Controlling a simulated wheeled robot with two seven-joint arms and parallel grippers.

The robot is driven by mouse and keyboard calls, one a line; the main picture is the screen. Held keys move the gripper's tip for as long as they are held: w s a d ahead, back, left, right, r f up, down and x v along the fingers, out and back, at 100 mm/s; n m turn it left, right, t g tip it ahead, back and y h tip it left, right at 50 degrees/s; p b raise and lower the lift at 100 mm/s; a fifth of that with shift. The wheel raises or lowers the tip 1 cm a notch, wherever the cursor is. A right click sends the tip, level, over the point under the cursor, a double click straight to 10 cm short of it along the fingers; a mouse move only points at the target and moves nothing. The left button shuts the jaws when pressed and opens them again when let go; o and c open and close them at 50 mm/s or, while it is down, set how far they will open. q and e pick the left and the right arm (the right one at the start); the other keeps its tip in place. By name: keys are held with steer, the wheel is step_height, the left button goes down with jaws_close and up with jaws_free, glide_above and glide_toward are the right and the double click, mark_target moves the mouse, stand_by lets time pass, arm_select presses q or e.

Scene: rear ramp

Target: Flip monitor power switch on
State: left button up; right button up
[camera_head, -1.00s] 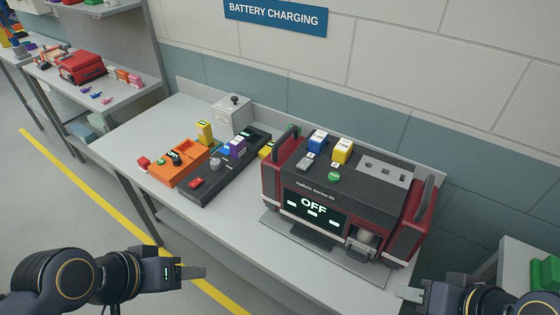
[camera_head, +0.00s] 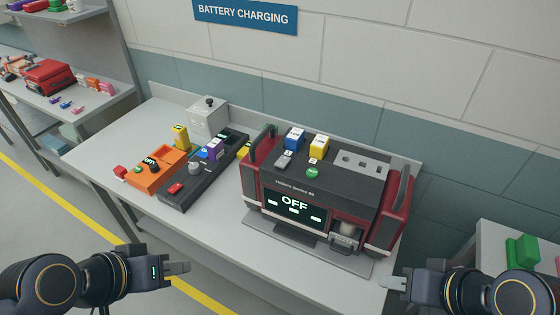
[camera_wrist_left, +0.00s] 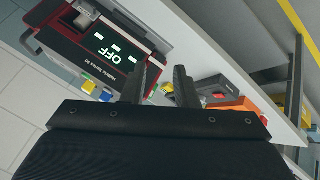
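The monitor (camera_head: 325,190) is a red and black box with handles on the grey bench. Its front screen reads OFF. On its top are a blue block, a yellow block, a small grey switch-like part (camera_head: 283,160) and a green button (camera_head: 312,172). The monitor also shows in the left wrist view (camera_wrist_left: 85,25). My left gripper (camera_head: 188,268) is in front of the bench, below and left of the monitor, touching nothing; in the wrist view its two fingers are apart with nothing between. My right gripper (camera_head: 385,283) is at the bench's front right, apart from the monitor; its finger gap is unclear.
An orange charger (camera_head: 155,170) and a dark power strip (camera_head: 200,175) lie left of the monitor. A grey box (camera_head: 208,117) stands behind them. A side table with a green item (camera_head: 522,252) is at right. The bench's front left (camera_head: 185,225) is clear.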

arm_select(q)
steer(key=w+d+r+m+t+h, duration=0.1)
steer(key=w+d, duration=0.1)
steer(key=w, duration=0.1)
steer(key=w+d+r+m+h, duration=0.1)
steer(key=w+d+r, duration=0.1)
steer(key=w, duration=0.1)
steer(key=w+d+r+m+t+h, duration=0.1)
steer(key=w+d+r, duration=0.1)
steer(key=w+d, duration=0.1)
steer(key=shift+w+m+t, duration=0.3)
steer(key=shift+w, duration=0.2)
jaws_close()
steer(key=w+d+r+m+t+y, duration=0.1)
steer(key=w+d+r+m+t, duration=0.1)
steer(key=w+d, duration=0.5)
steer(key=shift+w+t+y, duration=0.3)
steer(key=shift+w+t, duration=0.5)
steer(key=shift+w, duration=0.1)
steer(key=shift+r, duration=0.1)
